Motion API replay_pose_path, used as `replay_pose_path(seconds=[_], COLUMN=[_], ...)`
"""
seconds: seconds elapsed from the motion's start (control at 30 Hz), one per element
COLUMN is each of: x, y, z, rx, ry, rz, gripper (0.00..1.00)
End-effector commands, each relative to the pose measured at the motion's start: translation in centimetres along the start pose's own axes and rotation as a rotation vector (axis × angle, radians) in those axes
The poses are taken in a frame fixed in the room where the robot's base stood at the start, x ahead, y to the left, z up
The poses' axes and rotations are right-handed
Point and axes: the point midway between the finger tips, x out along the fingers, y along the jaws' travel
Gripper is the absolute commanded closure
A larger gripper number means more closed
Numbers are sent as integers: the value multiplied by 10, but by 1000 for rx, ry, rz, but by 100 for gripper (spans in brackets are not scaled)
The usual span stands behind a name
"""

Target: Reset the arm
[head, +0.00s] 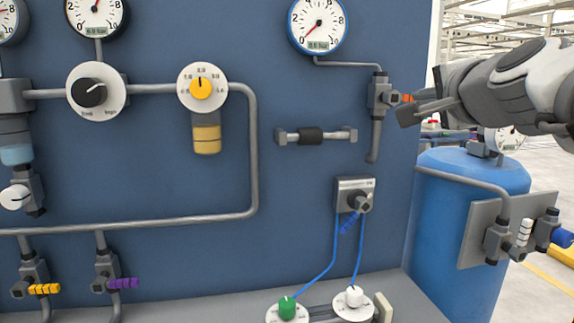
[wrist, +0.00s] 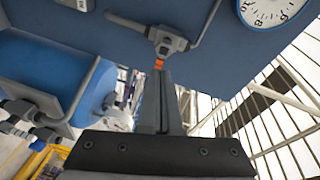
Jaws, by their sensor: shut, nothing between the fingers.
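My gripper (head: 402,115) is at the upper right of the head view, in front of the panel's right edge. Its two dark fingers are shut with nothing between them; they also show in the wrist view (wrist: 157,78), pointing at the panel. An orange valve handle (head: 407,98) on a grey valve (head: 379,94) is right by the fingertips. The orange handle also shows in the wrist view (wrist: 159,64) just beyond the tips. I cannot tell whether the fingers touch it.
The blue panel (head: 310,210) carries gauges, grey pipes and knobs. A small grey box (head: 353,190) with blue cables is below the valve. A blue tank (head: 455,240) stands at the right, below my arm. A grey ledge (head: 235,300) runs along the panel's foot.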

Motion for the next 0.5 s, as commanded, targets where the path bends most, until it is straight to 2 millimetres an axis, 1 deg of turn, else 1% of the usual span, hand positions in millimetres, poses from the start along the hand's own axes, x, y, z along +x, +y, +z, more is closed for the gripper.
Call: replay_pose_path(seconds=[0.03,0.07,0.1,0.17,0.2,0.23,0.27,0.3,0.33,0.37,0.4,0.47,0.5], x=[-7,-12,-20,-35,-46,-55,-65,-78,-89,-100,-115,-138,-153], y=[22,37,60,95,120,138,156,180,198,216,238,271,292], z=[24,39,58,85,100,110,120,130,137,142,147,152,154], rx=[-91,-158,-252,-395,-489,-559,-628,-719,-784,-850,-934,-1058,-1140], ry=[-63,-105,-164,-258,-320,-367,-413,-475,-520,-565,-625,-712,-771], rz=[50,85,134,207,253,287,320,363,393,424,463,521,559], gripper=[100,100,100,100,100,100,100,100,100,100,100,100,100])
